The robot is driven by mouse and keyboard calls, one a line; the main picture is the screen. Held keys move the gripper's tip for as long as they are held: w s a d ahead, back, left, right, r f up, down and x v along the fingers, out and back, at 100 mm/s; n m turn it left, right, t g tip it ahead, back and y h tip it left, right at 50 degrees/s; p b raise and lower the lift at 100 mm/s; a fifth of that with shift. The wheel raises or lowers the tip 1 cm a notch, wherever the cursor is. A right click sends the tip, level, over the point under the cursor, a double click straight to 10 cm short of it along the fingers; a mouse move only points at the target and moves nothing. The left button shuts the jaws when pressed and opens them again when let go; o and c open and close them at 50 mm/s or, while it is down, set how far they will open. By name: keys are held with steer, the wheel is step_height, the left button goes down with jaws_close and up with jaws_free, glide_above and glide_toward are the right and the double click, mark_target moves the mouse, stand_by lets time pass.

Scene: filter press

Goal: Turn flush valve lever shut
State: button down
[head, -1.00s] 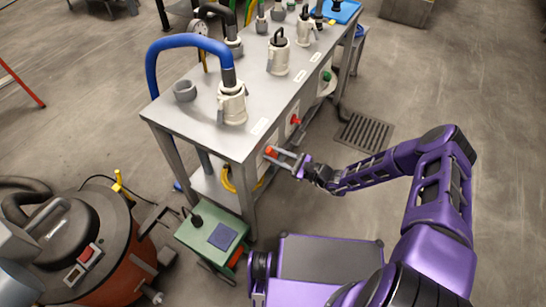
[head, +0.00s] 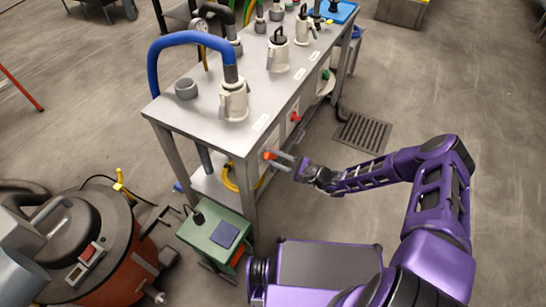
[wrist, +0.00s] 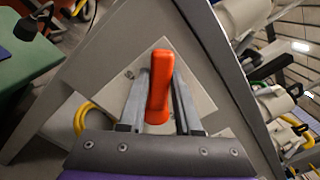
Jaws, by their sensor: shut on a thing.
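The flush valve lever is an orange-red handle (wrist: 160,85) in the middle of the wrist view, on a pale square plate (wrist: 110,72) fixed to the side of the metal bench. In the head view the lever (head: 269,155) is a small red piece at the bench's near corner. My gripper (wrist: 160,105) has one grey finger on each side of the lever and is shut on it. In the head view my gripper (head: 283,160) reaches the lever from the right. The lever's base is partly hidden behind the handle.
A steel bench (head: 185,115) carries several cream couplings and a blue hose (head: 185,42). Another red handle (head: 295,117) sits farther along its side. A green box (head: 215,236) stands below the near corner, and an orange drum (head: 130,262) at lower left. Floor right of the bench is clear around a drain grate (head: 362,132).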

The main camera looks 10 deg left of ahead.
steer(key=shift+f, duration=0.1)
steer(key=c, duration=0.6)
jaws_free()
steer(key=v, duration=1.7)
steer(key=shift+d+p, duration=0.25)
steer(key=shift+p, duration=0.1)
